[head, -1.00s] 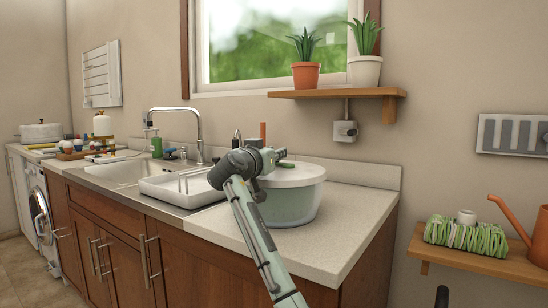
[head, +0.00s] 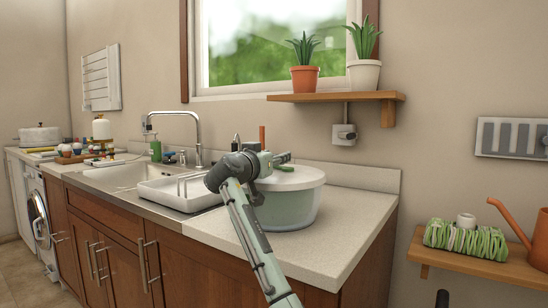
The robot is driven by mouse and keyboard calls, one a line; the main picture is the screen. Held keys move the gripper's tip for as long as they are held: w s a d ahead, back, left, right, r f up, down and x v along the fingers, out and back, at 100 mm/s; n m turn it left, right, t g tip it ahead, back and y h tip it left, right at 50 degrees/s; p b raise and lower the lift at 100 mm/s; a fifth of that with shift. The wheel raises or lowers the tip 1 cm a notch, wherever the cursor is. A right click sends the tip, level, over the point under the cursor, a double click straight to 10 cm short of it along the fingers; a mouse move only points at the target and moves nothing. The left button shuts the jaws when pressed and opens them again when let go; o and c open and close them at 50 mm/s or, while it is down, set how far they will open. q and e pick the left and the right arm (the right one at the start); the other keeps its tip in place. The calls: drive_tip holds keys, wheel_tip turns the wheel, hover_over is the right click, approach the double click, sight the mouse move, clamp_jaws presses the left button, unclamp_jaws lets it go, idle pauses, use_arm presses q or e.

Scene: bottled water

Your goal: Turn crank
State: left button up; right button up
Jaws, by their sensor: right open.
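A pale green bowl (head: 287,208) with a white lid (head: 300,178) stands on the counter to the right of the sink. It looks like a salad spinner. A small green part (head: 286,168) shows on top of the lid beside my fingers. It may be the crank, but most of it is hidden. My right gripper (head: 279,158) is open, over the lid's far left part. My wrist covers the left side of the lid and bowl. I cannot tell whether the fingers touch the crank. My left gripper is out of view.
A white dish rack (head: 178,193) stands left of the bowl, by the sink (head: 125,174) and tap (head: 198,135). The counter (head: 335,225) is clear to the right and front of the bowl. A shelf with two potted plants (head: 335,97) hangs above.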

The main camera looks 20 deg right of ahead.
drive_tip(key=shift+s+a, duration=0.1)
drive_tip(key=v, duration=1.1)
drive_tip(key=shift+s+a, duration=0.25)
drive_tip(key=shift+s, duration=0.05)
